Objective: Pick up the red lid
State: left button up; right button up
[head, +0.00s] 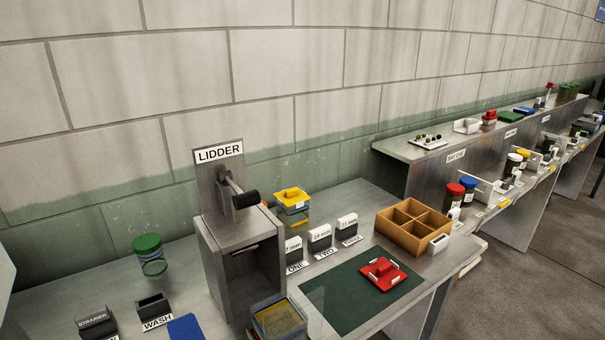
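The red lid (381,274) lies on the dark green mat (345,301) on the near bench, towards its right end. It is square and flat, with a raised part on top and small white labels. Nothing touches it from above. Neither of my grippers shows in the head view, so I cannot see where they are or how they stand.
The grey LIDDER machine (238,240) stands left of the mat. A yellow-lidded container (292,206) stands behind, and an open container (279,320) stands at the machine's front. A wooden divided box (413,228) sits just behind the lid. Small labelled blocks (320,237) line the mat's back.

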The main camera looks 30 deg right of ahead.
aim_at(384, 274)
jog(key=z, duration=1.6)
